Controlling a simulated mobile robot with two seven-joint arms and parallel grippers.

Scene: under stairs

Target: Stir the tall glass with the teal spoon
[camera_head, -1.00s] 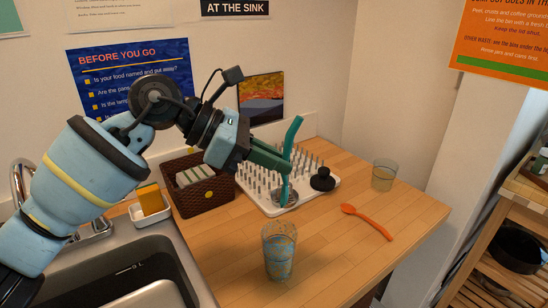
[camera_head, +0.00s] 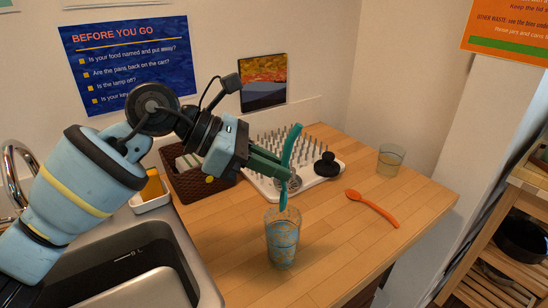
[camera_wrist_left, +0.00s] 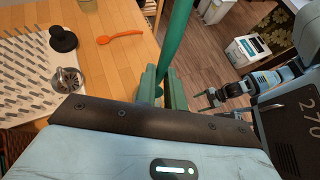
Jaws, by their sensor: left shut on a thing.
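My left gripper (camera_head: 268,165) is shut on the teal spoon (camera_head: 291,146) and holds it steeply, handle up. The spoon's handle also shows in the left wrist view (camera_wrist_left: 178,35), between the green fingers. The tall glass (camera_head: 282,245), clear with a blue and tan pattern, stands upright on the wooden counter below the gripper. The spoon's lower end is at the glass's rim; I cannot tell whether it is inside or just above. The glass is not visible in the left wrist view. My right gripper (camera_wrist_left: 204,101) shows small there, apparently empty with its fingers apart.
A white peg rack (camera_head: 258,183) with a metal strainer and a black knobbed object (camera_head: 326,165) stands behind the glass. An orange spoon (camera_head: 372,206) and a shorter glass (camera_head: 390,158) are to the right. A brown basket (camera_head: 203,188) and the sink (camera_head: 120,262) are left.

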